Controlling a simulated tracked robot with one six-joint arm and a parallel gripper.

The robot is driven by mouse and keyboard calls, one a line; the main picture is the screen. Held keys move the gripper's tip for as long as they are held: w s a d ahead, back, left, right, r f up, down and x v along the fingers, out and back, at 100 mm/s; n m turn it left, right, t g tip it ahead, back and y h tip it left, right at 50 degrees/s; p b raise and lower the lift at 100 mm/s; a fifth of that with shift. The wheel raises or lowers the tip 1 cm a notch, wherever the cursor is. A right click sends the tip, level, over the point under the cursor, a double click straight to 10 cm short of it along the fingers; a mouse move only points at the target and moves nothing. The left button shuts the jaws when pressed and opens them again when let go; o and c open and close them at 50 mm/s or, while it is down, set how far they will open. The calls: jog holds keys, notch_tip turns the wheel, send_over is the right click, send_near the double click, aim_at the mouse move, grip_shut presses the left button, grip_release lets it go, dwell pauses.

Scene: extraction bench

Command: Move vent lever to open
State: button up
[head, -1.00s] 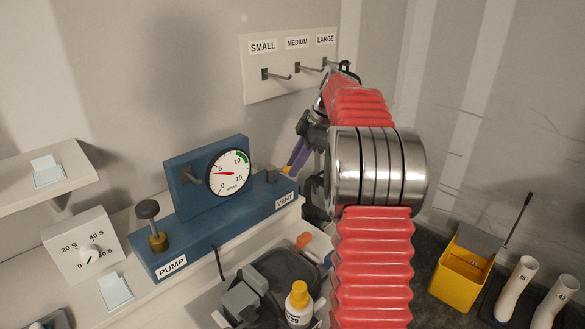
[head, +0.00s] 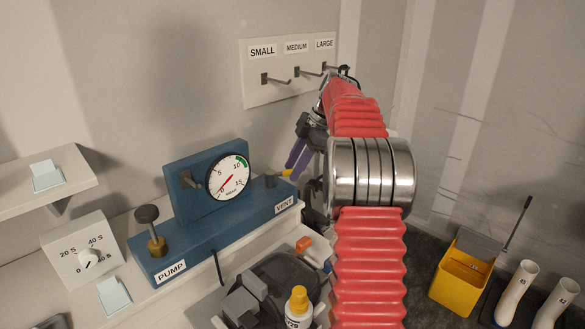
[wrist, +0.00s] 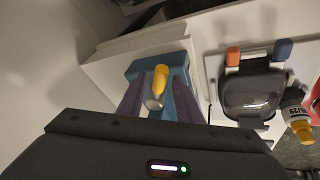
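The vent lever (wrist: 158,82) has a yellow handle and a grey pivot end. It sits on the blue pump block (head: 215,225), by the VENT label (head: 285,205). In the head view, its yellow tip (head: 287,173) points right from a grey post. My gripper (wrist: 160,76) has purple fingers spread apart, with the lever between them and a gap on each side. In the head view, my gripper (head: 294,172) is at the lever, partly behind my arm. The gauge (head: 229,177) on the block has its red needle pointing low left, near 0.
A black-topped device (wrist: 252,92) with orange and blue tabs and a yellow-capped bottle (head: 298,300) stand in front of the block. A timer dial box (head: 82,252) is at left. A hook board (head: 290,70) hangs on the wall behind.

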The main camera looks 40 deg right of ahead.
jog(key=shift+o, duration=0.6)
jog(key=shift+r, duration=0.1)
jog(key=v, duration=1.3)
jog(key=shift+r, duration=0.2)
jog(key=shift+s, duration=0.15)
